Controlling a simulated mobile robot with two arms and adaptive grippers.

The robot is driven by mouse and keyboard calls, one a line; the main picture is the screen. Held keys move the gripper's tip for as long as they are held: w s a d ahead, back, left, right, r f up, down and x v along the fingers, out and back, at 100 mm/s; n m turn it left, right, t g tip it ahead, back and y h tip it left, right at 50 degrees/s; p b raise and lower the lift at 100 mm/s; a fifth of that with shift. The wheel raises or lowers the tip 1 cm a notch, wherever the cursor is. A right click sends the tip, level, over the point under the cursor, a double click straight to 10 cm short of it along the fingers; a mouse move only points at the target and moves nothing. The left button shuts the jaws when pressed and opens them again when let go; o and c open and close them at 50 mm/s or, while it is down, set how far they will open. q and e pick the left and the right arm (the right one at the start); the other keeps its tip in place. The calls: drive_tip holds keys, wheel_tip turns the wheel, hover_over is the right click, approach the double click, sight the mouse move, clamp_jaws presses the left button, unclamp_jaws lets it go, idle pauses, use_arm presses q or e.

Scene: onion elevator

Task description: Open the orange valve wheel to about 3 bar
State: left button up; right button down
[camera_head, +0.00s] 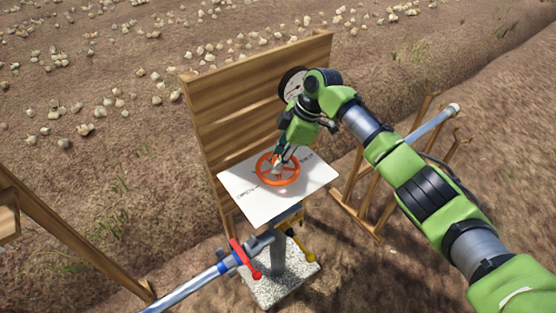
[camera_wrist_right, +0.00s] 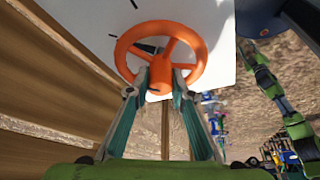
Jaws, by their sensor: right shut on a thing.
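The orange valve wheel (camera_head: 262,180) lies over a white panel (camera_head: 250,205) with dark marks on it. My right gripper (camera_head: 279,163) reaches down to the wheel from above. In the right wrist view, the fingers (camera_wrist_right: 158,88) are shut on part of the orange wheel (camera_wrist_right: 189,37), near its rim and a spoke. A round gauge (camera_head: 290,86) with a white face and dark rim is partly hidden behind my right arm; its reading is too small to tell. My left gripper is not in view.
A wooden board (camera_head: 225,110) stands behind the panel. Below are a pipe (camera_head: 190,287), a red lever (camera_head: 243,258), a yellow lever (camera_head: 300,247) and a concrete base (camera_head: 283,290). A wooden stand (camera_head: 362,205) is at right. Onions lie on the soil behind.

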drive_tip(key=c, duration=1.8)
unclamp_jaws()
drive_tip(key=v, duration=1.2)
